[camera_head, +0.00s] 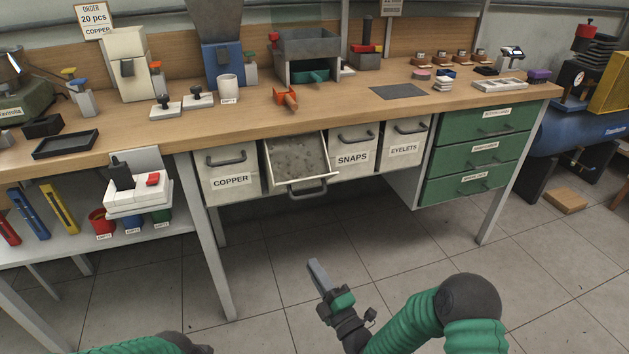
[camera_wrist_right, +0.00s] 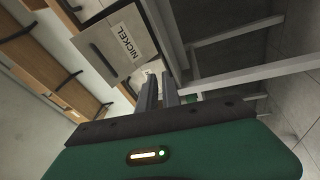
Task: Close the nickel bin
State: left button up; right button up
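The nickel bin (camera_head: 300,158) is tilted out from under the workbench, between the COPPER and SNAPS bins, and shows small grey pieces inside. Its NICKEL label and front (camera_wrist_right: 122,45) show in the right wrist view; in the head view the label is hidden. Its handle (camera_head: 307,190) faces the room. My right gripper (camera_head: 316,268) is below and in front of the bin, apart from it. In the right wrist view its two fingers (camera_wrist_right: 159,90) lie close together with nothing between them. Only part of my left arm shows at the bottom edge; its gripper is out of view.
The COPPER bin (camera_head: 230,177), SNAPS bin (camera_head: 353,151) and EYELETS bin (camera_head: 404,140) look shut. Green drawers (camera_head: 478,150) stand to the right. A bench leg (camera_head: 213,250) rises on the left. The floor (camera_head: 270,290) in front of the bins is clear.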

jog(key=s+d+r+t, duration=0.1)
jog(key=d+r+t+h+p, duration=0.1)
jog(key=r+t, duration=0.1)
jog(key=s+d+r+t+h, duration=0.1)
jog(key=r+t, duration=0.1)
jog(key=shift+s+r+p, duration=0.15)
jog(key=shift+s+p, duration=0.15)
jog(key=shift+s, duration=0.05)
grip_shut()
jog(key=b, duration=0.5)
send_near(307, 180)
jog(key=w+a+f, duration=0.1)
jog(key=w+f, duration=0.1)
jog(key=w, duration=0.2)
pick_arm(q)
jog(key=shift+w+f, duration=0.2)
jog(key=shift+f, duration=0.45)
pick_arm(e)
jog(key=shift+w+a+r, duration=0.2)
jog(key=shift+a+r, duration=0.05)
jog(key=shift+r, duration=0.1)
pick_arm(q)
jog(key=shift+r, duration=0.1)
